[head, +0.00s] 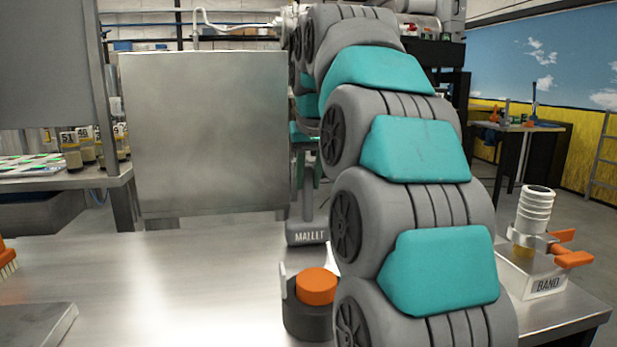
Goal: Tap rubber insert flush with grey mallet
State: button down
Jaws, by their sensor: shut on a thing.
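A grey block lettered MALLET (307,237) shows mid-picture, with a dark upright handle above it. I cannot tell whether the block is the mallet's head or a stand. My gripper (307,178), teal and partly hidden behind my own arm, is shut around the upright handle. The orange rubber insert (317,287) sits in a dark round holder (305,321) nearer to me, standing proud of its rim. The grey block is beyond the insert and slightly left of it. Whether the block touches the bench cannot be seen clearly.
The steel bench (190,285) is mostly clear left of the holder. A grey block (35,325) and an orange brush (7,258) lie at its left edge. A box lettered BAND (540,285) with an orange clamp stands at right. My arm hides the middle right.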

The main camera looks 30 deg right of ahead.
jog(key=shift+f, duration=0.2)
dwell(0.6)
jog(key=c, duration=0.6)
grip_release()
jog(key=shift+v, duration=2.5)
jog(key=p+v, duration=0.1)
jog(key=v, duration=0.1)
jog(key=shift+s+a+r+p, duration=0.1)
jog(key=shift+r+p, duration=0.2)
jog(key=shift+r, duration=0.05)
